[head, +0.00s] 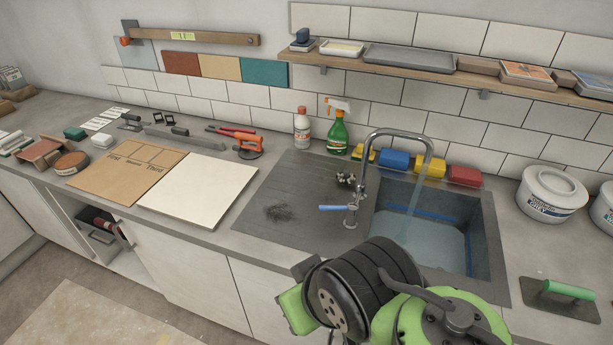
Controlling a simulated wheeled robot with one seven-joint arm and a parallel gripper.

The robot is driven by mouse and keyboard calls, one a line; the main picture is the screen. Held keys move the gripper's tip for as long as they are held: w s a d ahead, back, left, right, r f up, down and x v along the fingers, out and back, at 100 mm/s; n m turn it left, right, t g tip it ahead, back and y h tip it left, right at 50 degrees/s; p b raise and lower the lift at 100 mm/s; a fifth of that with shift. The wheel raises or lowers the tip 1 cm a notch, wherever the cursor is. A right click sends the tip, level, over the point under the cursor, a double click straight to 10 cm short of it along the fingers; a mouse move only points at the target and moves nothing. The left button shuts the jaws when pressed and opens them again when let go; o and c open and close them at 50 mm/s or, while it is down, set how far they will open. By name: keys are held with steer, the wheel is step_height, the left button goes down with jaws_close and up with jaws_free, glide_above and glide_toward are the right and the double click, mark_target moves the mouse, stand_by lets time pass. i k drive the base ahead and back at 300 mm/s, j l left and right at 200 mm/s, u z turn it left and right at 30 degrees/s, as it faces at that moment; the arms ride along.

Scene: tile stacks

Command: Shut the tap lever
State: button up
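The chrome tap (362,165) stands at the left edge of the sink (487,235), its spout arching right over the basin. A stream of water (416,190) falls from the spout, and water lies in the basin. The tap lever (333,208) has a blue handle and sticks out to the left from the tap's base. My black and green arm is at the bottom, in front of the sink and below the lever. No gripper fingers can be made out. Nothing is seen touching the lever.
The grey drainboard (300,190) left of the lever is mostly clear, with a dark scuff and a small metal fitting (346,180). A green spray bottle (338,135), a white bottle (302,128) and coloured sponges (394,160) line the back. A white board (198,190) lies left.

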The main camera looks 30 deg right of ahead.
mark_target(351, 208)
steer(key=z, duration=1.55)
